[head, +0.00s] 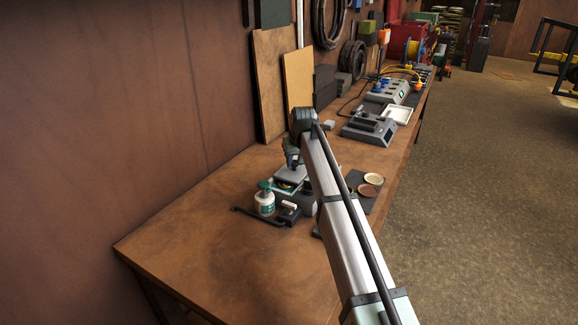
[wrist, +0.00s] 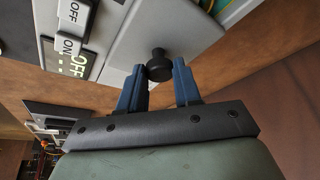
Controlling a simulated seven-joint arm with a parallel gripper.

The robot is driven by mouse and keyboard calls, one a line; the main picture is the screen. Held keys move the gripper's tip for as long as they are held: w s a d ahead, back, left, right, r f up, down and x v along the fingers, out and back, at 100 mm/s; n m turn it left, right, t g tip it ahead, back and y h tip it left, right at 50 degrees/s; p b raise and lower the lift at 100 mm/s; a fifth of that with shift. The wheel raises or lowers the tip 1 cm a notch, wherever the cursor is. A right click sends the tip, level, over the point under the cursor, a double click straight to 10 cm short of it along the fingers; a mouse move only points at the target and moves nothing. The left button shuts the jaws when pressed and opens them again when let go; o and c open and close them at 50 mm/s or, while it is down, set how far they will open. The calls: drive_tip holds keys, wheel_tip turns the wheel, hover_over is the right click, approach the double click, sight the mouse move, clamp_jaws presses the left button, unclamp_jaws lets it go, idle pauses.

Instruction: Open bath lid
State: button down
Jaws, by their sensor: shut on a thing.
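The bath's grey lid (wrist: 185,35) fills the upper middle of the wrist view, with a black round knob (wrist: 158,66) on it. My gripper (wrist: 159,72) has its two blue fingers on either side of the knob, shut on it. In the head view my gripper (head: 292,160) is over the grey lid (head: 291,174) at the bath on the bench. My arm hides part of the bath there. I cannot tell clearly whether the lid is raised from the bath.
Round dishes (head: 372,180) lie right of my arm. Grey devices (head: 368,128) stand farther back. The bench's near left (head: 210,250) is clear.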

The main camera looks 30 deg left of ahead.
drive_tip(key=w, duration=0.4)
drive_tip(key=shift+w, duration=0.4)
drive_tip(key=c, duration=0.8)
unclamp_jaws()
drive_tip(key=shift+s, duration=0.1)
drive_tip(key=shift+r, duration=0.15)
drive_tip(key=v, duration=1.3)
drive_tip(key=shift+s+d+r, duration=0.1)
drive_tip(key=shift+d+r, duration=0.05)
drive_tip(key=shift+r, duration=0.1)
